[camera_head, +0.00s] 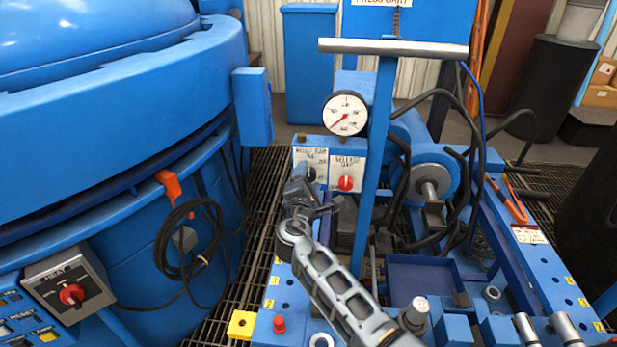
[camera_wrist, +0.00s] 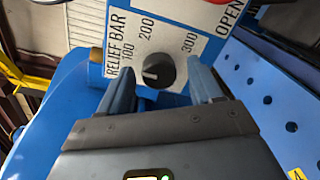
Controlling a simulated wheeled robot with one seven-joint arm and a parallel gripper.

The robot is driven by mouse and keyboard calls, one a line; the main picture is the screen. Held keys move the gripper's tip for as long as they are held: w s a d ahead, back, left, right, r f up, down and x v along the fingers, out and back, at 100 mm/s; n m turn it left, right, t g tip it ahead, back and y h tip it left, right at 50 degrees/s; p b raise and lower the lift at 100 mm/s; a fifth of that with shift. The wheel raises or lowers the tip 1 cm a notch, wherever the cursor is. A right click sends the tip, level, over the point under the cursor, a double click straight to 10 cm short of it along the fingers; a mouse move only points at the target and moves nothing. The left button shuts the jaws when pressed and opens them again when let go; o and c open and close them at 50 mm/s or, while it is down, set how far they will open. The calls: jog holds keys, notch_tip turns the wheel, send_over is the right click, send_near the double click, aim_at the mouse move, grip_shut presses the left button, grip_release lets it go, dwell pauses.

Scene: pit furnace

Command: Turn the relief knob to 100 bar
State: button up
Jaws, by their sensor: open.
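The relief knob (camera_wrist: 158,71) is a dark round knob on a white plate (camera_wrist: 118,40) marked RELIEF BAR, with 100, 200 and 300 around it. In the wrist view a small pale mark on the knob lies on its left side, toward the 100 label; its exact angle is hard to read. My gripper (camera_wrist: 160,76) is open, one finger on each side of the knob, with gaps visible. In the head view my gripper (camera_head: 300,190) is at the relief plate (camera_head: 310,157) and partly covers the knob.
A red knob (camera_head: 346,183) on the release plate is close to the right. A pressure gauge (camera_head: 345,114) stands above. A blue upright post (camera_head: 376,150) with a grey crossbar (camera_head: 394,47) rises right of the plates. Black hoses hang behind it.

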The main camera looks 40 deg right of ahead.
jog(key=v, duration=0.6)
jog(key=shift+a, duration=0.15)
jog(key=shift+s+a, duration=0.1)
jog(key=shift+s, duration=0.1)
